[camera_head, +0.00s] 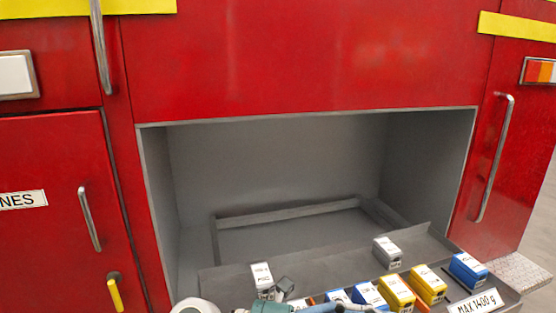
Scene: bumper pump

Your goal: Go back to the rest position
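Part of my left arm shows at the bottom edge, with a pale rounded link and teal-grey parts. What seems to be my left gripper (281,289) is a small dark grey shape low in the tray area, just right of a grey-white box (262,275). Its fingers are too small and cut off to tell whether they are open, or whether they touch anything. My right gripper is not in view.
A grey pull-out tray (330,267) extends from an open compartment (270,165) in the red vehicle. It holds several boxes, including a yellow box (428,283), a blue box (468,268) and a grey box (387,252). A "MAX 1400 g" label (477,304) is on its front.

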